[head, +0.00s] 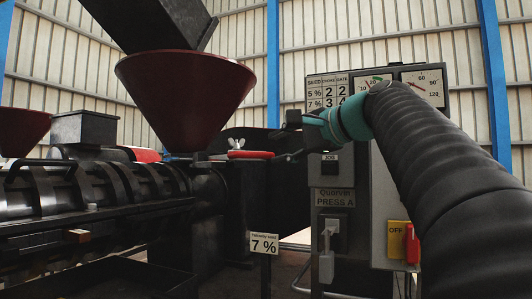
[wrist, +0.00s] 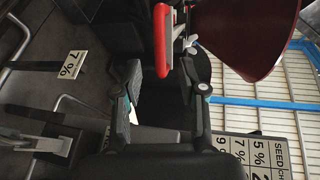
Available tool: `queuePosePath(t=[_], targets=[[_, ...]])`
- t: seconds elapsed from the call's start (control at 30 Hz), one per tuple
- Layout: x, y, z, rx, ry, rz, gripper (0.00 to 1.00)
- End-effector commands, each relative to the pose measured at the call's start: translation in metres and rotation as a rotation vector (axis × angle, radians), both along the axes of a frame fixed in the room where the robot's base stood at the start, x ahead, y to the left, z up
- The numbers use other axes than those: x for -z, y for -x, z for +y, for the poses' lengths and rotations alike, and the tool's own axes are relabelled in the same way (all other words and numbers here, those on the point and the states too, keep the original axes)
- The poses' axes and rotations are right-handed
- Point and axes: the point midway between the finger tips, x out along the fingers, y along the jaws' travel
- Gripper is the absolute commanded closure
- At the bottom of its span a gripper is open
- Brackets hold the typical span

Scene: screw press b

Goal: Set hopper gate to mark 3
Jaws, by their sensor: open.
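The dark red hopper (head: 185,95) stands left of centre in the head view and shows upper right in the wrist view (wrist: 245,32). Below it is a red handle (head: 250,154), also in the wrist view (wrist: 162,40), beside a pale wing nut (head: 236,144). I take these to be the gate's parts. No numbered gate marks are readable. My gripper (head: 287,138) is right of the red handle. In the wrist view its two fingers (wrist: 166,88) are spread and empty, with the handle beyond the tips and apart from them.
A panel with gauges (head: 422,84), a JOG button and a red switch (head: 412,244) stands behind my arm. A settings chart (head: 328,92) is partly hidden by my gripper. A sign (head: 264,244) reads 7 %. The dark press barrel (head: 95,195) fills the left.

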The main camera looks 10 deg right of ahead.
Motion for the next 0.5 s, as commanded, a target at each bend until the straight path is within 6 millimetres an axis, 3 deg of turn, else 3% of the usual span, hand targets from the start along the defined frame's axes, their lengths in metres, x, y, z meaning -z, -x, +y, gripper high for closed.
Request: queuePosePath(t=[0.2, 0.5], targets=[[-0.006, 0.025, -0.016, 0.002, 0.000, 0.000, 0.59], [-0.009, 0.036, -0.021, -0.001, 0.001, 0.000, 0.59]])
